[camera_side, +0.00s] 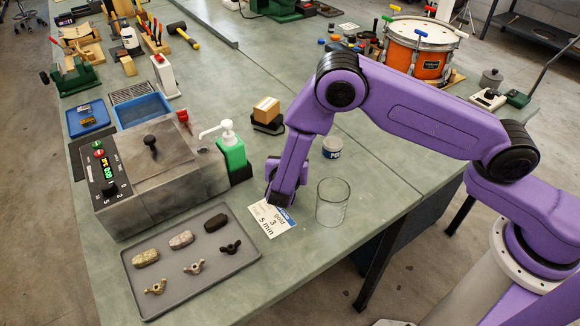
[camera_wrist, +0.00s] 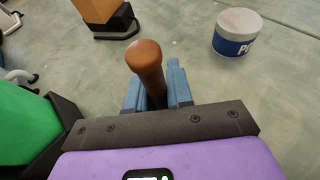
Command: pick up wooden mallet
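A brown wooden handle with a rounded end (camera_wrist: 147,62) stands up between my blue fingers in the wrist view; I take it to be the wooden mallet. My gripper (camera_wrist: 156,92) has one finger against each side of the handle, with no clear gap. It looks shut on it. The mallet's head is hidden. In the side view my gripper (camera_side: 277,200) is low over the bench, pointing down beside the green soap bottle, and the mallet cannot be made out there.
A printed card (camera_side: 270,220) and a glass beaker (camera_side: 332,202) are close to my gripper. The green pump bottle (camera_side: 231,150) and grey machine (camera_side: 150,175) stand left. A box on a black stand (camera_side: 267,112) and a white-and-blue tub (camera_side: 332,148) are behind. A tray (camera_side: 215,262) lies front left.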

